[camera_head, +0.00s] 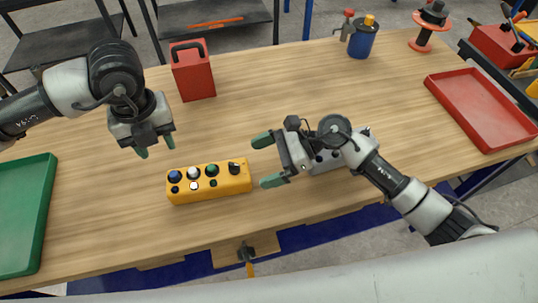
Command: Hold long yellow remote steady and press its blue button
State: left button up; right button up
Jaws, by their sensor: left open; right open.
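The long yellow remote (210,183) lies on the wooden table at the front left of centre, with buttons in blue, white, green and black on its top face. A blue button (175,176) is at its left end, with a smaller dark blue one below it. My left gripper (155,148) hangs above and behind the remote's left part, fingers pointing down, open and empty. My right gripper (266,160) is open just right of the remote's right end, its green fingertips pointing left and apart from the remote.
A green tray (45,212) lies at the left, a red tray (480,108) at the right. A red can (192,72), a blue container (362,42) and a red spool (422,42) stand along the back. A clamp (246,254) sits at the front edge. The table's middle is clear.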

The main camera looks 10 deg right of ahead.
aim_at(245, 168)
jog(key=x, duration=0.6)
jog(key=shift+a+f, duration=0.1)
jog(key=shift+a, duration=0.2)
jog(key=shift+c, duration=0.5)
jog(key=c, duration=0.9)
pick_arm(q)
jog(key=shift+c, duration=0.7)
pick_arm(e)
jog(key=shift+c, duration=0.7)
pick_arm(q)
grip_shut()
pick_arm(e)
jog(key=shift+w, duration=0.1)
